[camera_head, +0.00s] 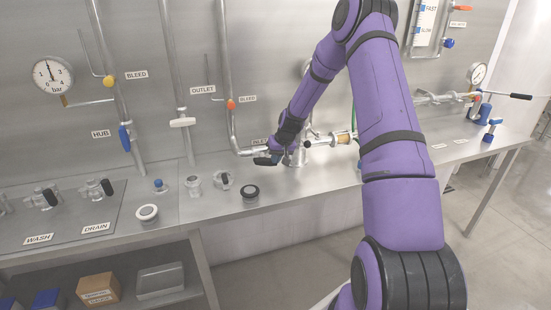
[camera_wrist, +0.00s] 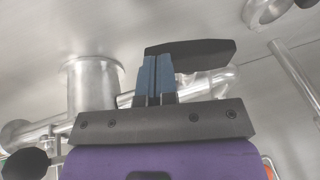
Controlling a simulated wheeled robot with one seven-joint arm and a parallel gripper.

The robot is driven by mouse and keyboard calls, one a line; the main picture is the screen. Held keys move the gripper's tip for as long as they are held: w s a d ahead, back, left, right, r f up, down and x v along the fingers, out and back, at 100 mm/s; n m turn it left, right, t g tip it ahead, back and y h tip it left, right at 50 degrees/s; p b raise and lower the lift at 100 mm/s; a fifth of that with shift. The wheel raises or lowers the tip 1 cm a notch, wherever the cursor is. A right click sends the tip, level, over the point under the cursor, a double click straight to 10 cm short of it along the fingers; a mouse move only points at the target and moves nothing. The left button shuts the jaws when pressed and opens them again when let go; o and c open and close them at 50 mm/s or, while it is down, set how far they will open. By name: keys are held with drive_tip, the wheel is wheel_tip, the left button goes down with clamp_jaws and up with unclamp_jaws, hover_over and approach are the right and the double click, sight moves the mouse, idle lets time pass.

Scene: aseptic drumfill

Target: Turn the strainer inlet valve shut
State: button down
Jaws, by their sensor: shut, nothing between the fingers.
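My gripper (camera_head: 274,152) is shut, low over the steel bench at the pipe fittings. In the wrist view its two blue fingers (camera_wrist: 155,78) are together and empty. A black lever handle (camera_wrist: 205,53) lies just beyond the fingertips and extends to the right; whether they touch I cannot tell. A dark handle end (camera_head: 263,161) also shows beside my gripper in the head view. My arm and gripper hide part of the fittings. A steel cylinder (camera_wrist: 95,85) stands left of the fingers.
A black round knob (camera_wrist: 25,163) is at the wrist view's lower left. A black-topped fitting (camera_head: 250,191) and several others stand on the bench (camera_head: 320,183). Bare bench lies in front of my gripper.

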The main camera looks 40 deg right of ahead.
drive_tip(key=shift+s+d+f, duration=0.1)
drive_tip(key=shift+d+f, duration=0.2)
drive_tip(key=shift+f, duration=0.5)
drive_tip(key=shift+d+f, duration=0.1)
drive_tip(key=shift+f, duration=0.45)
drive_tip(key=shift+s+f+y, duration=0.15)
drive_tip(key=shift+f+y, duration=0.35)
drive_tip(key=shift+y, duration=0.2)
drive_tip(key=shift+r+m+t+y, duration=0.1)
drive_tip(key=shift+m+t+y, duration=0.2)
drive_tip(key=shift+t+y, duration=0.3)
drive_tip(key=shift+w, duration=0.2)
drive_tip(key=shift+a+f, duration=0.2)
drive_tip(key=shift+f, duration=0.3)
idle(1.0)
